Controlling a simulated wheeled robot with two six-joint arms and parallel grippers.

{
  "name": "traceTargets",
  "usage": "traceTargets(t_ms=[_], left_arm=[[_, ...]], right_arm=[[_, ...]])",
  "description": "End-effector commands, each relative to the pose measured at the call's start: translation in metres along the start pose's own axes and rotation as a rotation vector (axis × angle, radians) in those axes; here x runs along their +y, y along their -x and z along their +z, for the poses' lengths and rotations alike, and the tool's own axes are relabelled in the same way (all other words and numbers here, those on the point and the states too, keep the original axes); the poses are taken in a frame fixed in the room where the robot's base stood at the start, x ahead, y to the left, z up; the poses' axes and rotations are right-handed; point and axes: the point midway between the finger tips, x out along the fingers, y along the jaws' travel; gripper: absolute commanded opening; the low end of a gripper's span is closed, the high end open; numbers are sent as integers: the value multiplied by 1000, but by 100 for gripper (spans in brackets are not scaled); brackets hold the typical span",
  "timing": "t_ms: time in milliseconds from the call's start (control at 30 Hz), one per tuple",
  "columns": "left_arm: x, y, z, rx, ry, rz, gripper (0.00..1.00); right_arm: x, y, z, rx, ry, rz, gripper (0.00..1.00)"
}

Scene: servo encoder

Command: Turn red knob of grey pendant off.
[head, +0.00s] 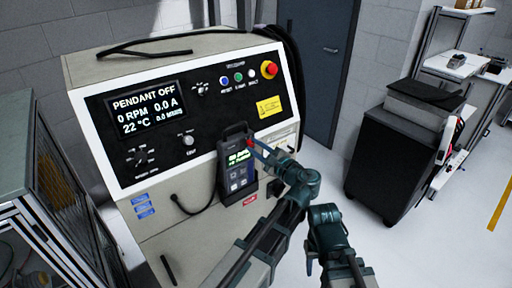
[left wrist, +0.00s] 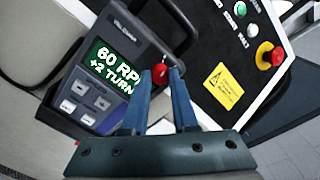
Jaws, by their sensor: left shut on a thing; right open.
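The grey pendant (head: 236,172) hangs upright on the front of the console, its handle at the top. Its red knob (left wrist: 160,73) sits at the pendant's edge beside the green display (left wrist: 115,70), which reads "60 RP…" and "+2 TURN", partly covered by a finger. My left gripper (head: 254,147) reaches in from the right and is shut on the red knob, one blue finger on each side in the left wrist view (left wrist: 161,78). My right gripper (head: 310,262) is low in the head view, away from the console; its fingers show only in part.
The console screen (head: 146,107) reads "PENDANT OFF", 0 RPM, 0.0 A. A red emergency button (head: 269,69) and small coloured buttons sit above. A black cable (head: 190,210) loops from the pendant.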

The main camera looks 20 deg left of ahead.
Motion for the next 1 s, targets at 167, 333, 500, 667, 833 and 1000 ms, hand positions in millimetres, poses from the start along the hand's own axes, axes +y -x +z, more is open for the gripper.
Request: traceTargets(t_ms=[167,333,500,667,833,1000], left_arm=[[0,0,1,4,117,1,0],[0,0,1,7,197,1,0],[0,0,1,9,244,1,0],[1,0,1,10,265,2,0],[1,0,0,10,270,2,0],[1,0,0,10,269,2,0]], right_arm=[[0,1,0,0,0,0,50],[0,1,0,0,0,0,50],[0,1,0,0,0,0,50],[0,1,0,0,0,0,50],[0,1,0,0,0,0,50],[0,1,0,0,0,0,50]])
